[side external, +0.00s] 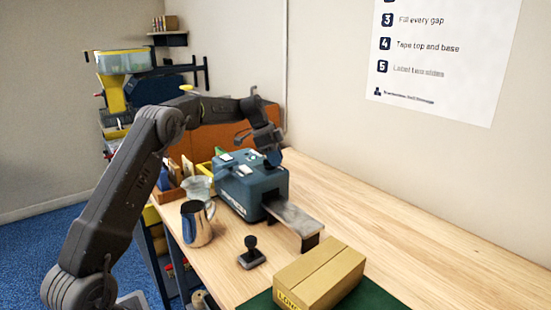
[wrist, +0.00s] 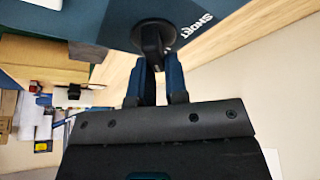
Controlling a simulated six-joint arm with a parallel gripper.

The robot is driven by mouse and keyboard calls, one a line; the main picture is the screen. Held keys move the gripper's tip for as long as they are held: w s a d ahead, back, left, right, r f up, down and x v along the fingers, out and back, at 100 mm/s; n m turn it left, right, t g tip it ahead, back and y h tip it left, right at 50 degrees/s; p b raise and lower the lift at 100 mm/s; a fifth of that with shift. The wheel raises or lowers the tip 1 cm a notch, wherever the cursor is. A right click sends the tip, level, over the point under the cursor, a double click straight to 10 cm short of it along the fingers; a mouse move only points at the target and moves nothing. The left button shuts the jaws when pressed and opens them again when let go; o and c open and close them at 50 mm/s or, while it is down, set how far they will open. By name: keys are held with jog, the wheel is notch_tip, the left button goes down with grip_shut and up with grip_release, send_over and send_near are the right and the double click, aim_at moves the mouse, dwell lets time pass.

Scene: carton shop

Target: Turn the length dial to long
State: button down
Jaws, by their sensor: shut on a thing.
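The blue machine (side external: 238,197) stands on the wooden bench, with a grey outfeed plate (side external: 293,218) at its front. In the wrist view, a black length dial (wrist: 152,36) sits on the blue machine face (wrist: 90,22), beside the white word SHORT (wrist: 197,26). My gripper (wrist: 158,68) is shut on the dial's knob, with one blue fingertip on each side. In the side view my gripper (side external: 272,157) reaches down to the machine's top at its right end and covers the dial. No LONG mark is visible on the machine.
A metal jug (side external: 195,225) stands left of the machine, and a black-handled stamp (side external: 250,256) in front. A carton (side external: 318,274) lies on a green mat (side external: 385,292). Bins (side external: 170,185) stand behind the jug. The bench right of the machine is clear.

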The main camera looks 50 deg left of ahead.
aim_at(259, 167)
jog(key=shift+s+f, duration=0.1)
jog(key=shift+f, duration=0.3)
jog(key=c, duration=1.1)
grip_release()
jog(key=shift+c, duration=0.2)
jog(key=shift+r, duration=0.3)
jog(key=shift+a+r, duration=0.1)
jog(key=shift+r, duration=0.1)
jog(key=v, duration=1.3)
jog(key=shift+r, duration=0.1)
